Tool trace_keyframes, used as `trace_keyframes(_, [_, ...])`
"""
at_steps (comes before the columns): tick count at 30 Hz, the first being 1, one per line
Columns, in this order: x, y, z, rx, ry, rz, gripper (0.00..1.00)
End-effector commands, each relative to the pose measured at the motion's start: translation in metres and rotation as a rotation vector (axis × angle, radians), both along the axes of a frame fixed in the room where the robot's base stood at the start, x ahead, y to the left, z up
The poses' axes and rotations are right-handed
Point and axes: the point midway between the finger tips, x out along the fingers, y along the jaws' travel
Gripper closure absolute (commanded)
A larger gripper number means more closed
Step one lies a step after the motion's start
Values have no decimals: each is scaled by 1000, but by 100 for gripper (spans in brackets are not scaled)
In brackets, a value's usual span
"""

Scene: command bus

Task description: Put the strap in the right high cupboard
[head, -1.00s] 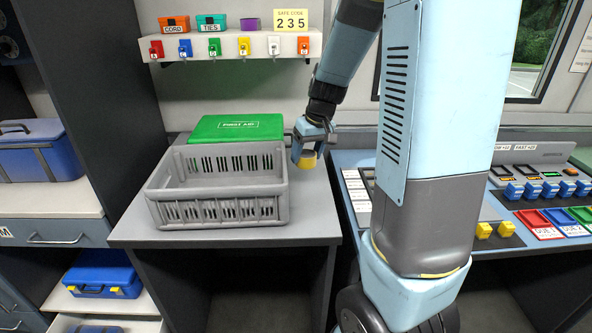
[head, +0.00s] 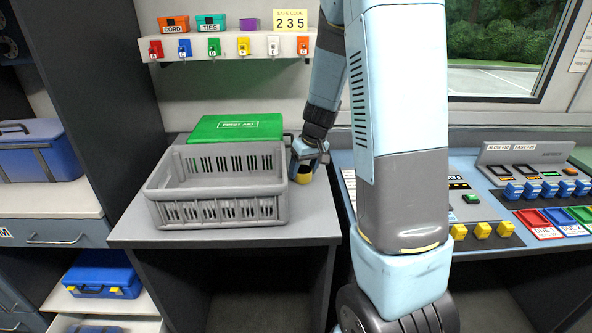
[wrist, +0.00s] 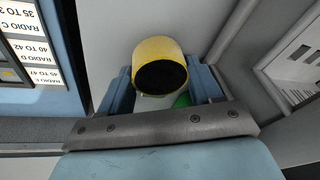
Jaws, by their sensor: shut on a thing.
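The strap, a short yellow roll with a dark round end, is in my gripper (head: 305,170). In the head view the strap (head: 303,176) shows below the fingers, beside the right side of the grey crate, over the desk top. I cannot tell whether it touches the desk. In the wrist view the strap (wrist: 157,50) sits between the two blue fingers of my gripper (wrist: 160,85), which are shut on it. The right high cupboard is in neither view.
The empty grey crate (head: 218,209) stands on the desk (head: 125,232) with a green first aid box (head: 237,127) behind it. A key shelf (head: 228,47) hangs above. A control console (head: 490,215) with switches lies to the right. My arm hides part of it.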

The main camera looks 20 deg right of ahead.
Motion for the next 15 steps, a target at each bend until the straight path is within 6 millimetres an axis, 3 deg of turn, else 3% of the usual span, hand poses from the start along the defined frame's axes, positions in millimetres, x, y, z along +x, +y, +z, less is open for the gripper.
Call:
trace_keyframes(5, [0, 0, 0, 0, 0, 0, 70])
trace_keyframes(6, [0, 0, 0, 0, 0, 0, 32])
trace_keyframes(13, [0, 0, 0, 0, 0, 0, 10])
trace_keyframes(15, [0, 0, 0, 0, 0, 0, 9])
